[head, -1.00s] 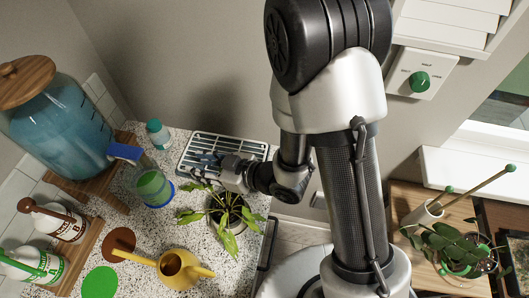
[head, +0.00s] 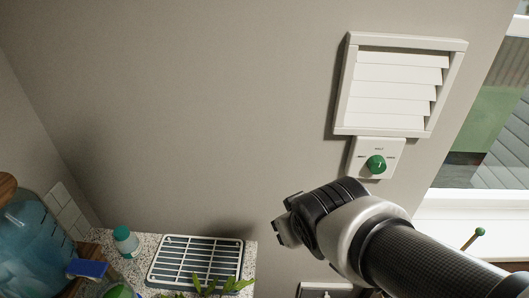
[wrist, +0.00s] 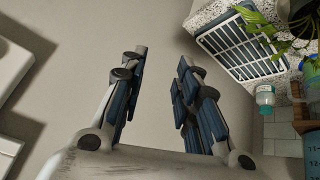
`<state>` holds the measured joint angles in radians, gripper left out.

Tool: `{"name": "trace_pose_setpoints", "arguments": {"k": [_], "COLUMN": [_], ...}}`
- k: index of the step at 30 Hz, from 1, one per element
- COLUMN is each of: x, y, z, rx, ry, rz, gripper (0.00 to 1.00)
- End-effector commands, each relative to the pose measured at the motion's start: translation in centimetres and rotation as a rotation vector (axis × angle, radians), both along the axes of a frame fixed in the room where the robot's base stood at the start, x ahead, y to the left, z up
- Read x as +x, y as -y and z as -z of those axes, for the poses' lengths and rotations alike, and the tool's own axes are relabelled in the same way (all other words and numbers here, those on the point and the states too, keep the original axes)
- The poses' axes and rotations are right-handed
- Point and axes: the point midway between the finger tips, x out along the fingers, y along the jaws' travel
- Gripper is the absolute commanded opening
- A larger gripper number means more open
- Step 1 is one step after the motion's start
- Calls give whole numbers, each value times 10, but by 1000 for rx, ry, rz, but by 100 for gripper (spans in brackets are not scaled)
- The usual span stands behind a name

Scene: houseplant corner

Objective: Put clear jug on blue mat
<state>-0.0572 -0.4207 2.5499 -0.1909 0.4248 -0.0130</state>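The clear jug (head: 119,291) shows only its top, with green in it, at the bottom edge of the head view. The blue mat is outside the current head view, and I cannot make it out in the wrist view. My gripper (head: 284,226) is up in the air before the wall, to the right of the jug and away from it. In the wrist view my gripper (wrist: 161,62) has its two fingers well apart, with nothing between them.
A white slatted rack (head: 154,274) lies on the speckled counter, beside a teal-capped bottle (head: 126,241). A big blue water dispenser (head: 30,245) stands at left. Plant leaves (head: 222,286) rise at the bottom. A green wall knob (head: 376,165) and louvred vent (head: 400,85) are near my arm.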

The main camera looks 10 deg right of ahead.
Motion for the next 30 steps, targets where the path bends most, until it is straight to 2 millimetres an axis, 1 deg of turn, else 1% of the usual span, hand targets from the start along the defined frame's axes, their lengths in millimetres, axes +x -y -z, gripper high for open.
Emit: {"name": "trace_pose_setpoints", "arguments": {"k": [1,3,6,9,10,12,14,30], "x": [-20,-48,-81,-103,-107,-114,-116,-115], "y": [5,7,6,2,1,0,0,0], "z": [-11,-18,-24,-27,-27,-28,-28,-28], "rx": [24,59,105,137,144,152,154,153], "ry": [-19,-65,-120,-157,-166,-177,-182,-183], "rz": [49,102,151,176,180,186,188,186], "gripper": [29,29,29,29,29,29,29,29]}}
